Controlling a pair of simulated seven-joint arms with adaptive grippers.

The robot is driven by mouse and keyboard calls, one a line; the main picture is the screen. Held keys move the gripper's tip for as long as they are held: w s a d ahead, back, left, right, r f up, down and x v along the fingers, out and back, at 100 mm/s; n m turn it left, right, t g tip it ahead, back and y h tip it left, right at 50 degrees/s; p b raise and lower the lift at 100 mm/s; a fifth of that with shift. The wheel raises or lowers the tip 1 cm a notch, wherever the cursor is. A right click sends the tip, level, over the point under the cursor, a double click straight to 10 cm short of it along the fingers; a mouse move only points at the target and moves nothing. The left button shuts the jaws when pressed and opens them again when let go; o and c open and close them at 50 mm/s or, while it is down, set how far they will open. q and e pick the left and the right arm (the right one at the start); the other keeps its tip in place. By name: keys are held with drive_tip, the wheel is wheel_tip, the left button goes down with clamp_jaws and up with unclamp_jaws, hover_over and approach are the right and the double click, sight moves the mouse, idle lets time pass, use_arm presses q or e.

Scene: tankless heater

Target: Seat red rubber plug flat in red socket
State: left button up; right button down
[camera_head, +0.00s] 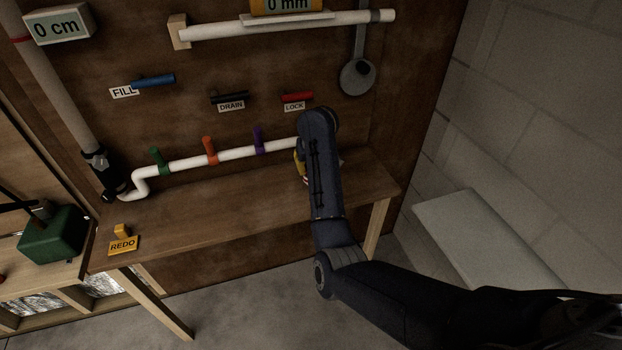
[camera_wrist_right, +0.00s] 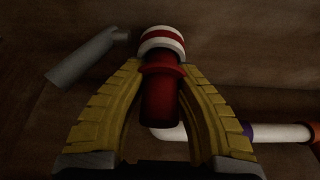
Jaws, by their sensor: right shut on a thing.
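In the right wrist view my right gripper (camera_wrist_right: 163,78) is shut on the red rubber plug (camera_wrist_right: 160,100), with a yellow finger on each side of it. The plug's wider red collar faces a white socket with a red band (camera_wrist_right: 162,40) just beyond the fingertips. The collar overlaps the socket's lower edge in this view, and I cannot tell whether they touch or how far in the plug sits. My left gripper is not in view.
A white pipe (camera_head: 188,163) with green, orange and purple valve handles runs along the board above the wooden bench (camera_head: 240,205). A grey cylinder (camera_wrist_right: 85,55) lies left of the socket. A yellow REDO button (camera_head: 123,242) sits at the bench's left end.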

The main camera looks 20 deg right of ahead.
idle(0.4)
drive_tip(key=shift+r, duration=0.4)
drive_tip(key=shift+d, duration=0.1)
idle(0.8)
drive_tip(key=shift+s+f, duration=0.1)
drive_tip(key=shift+f, duration=0.45)
idle(0.8)
drive_tip(key=c, duration=1.1)
unclamp_jaws()
drive_tip(key=shift+o, duration=0.2)
